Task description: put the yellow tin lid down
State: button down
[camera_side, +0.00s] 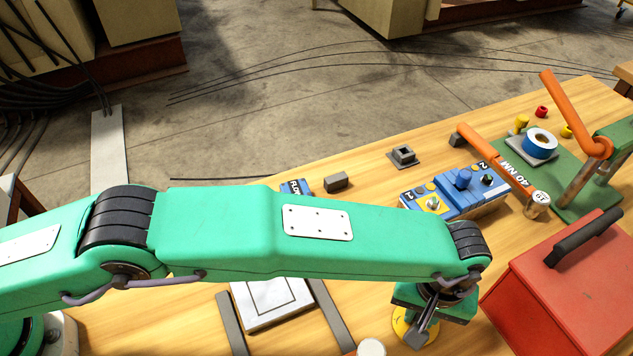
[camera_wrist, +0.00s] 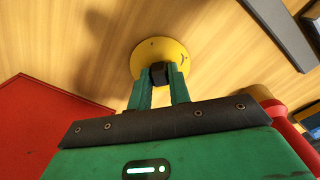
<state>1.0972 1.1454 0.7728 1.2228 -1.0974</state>
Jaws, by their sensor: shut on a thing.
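The yellow tin lid shows in the side view (camera_side: 401,322) at the bottom, partly hidden behind my gripper (camera_side: 422,334), beside the red toolbox. In the wrist view the lid (camera_wrist: 150,50) is a round yellow disc with a dark knob-like piece (camera_wrist: 160,73) at its near side. My gripper's green fingers (camera_wrist: 160,80) are closed on that dark piece from both sides. The lid is over the wooden bench top (camera_wrist: 60,40). I cannot tell whether it touches the wood or hangs just above it.
The red toolbox (camera_side: 570,285) stands close on the right. A white plate (camera_side: 268,303) lies between dark grey strips (camera_side: 330,315) to the left, with a white-topped round thing (camera_side: 371,348) near the front. A blue control box (camera_side: 455,195) and an orange wrench (camera_side: 495,160) lie behind.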

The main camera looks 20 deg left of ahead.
aim_at(420, 316)
jog(key=c, duration=1.3)
grip_release()
notch_tip(420, 316, up, 12)
jog(key=shift+r, duration=0.15)
jog(key=shift+w+a+r, duration=0.1)
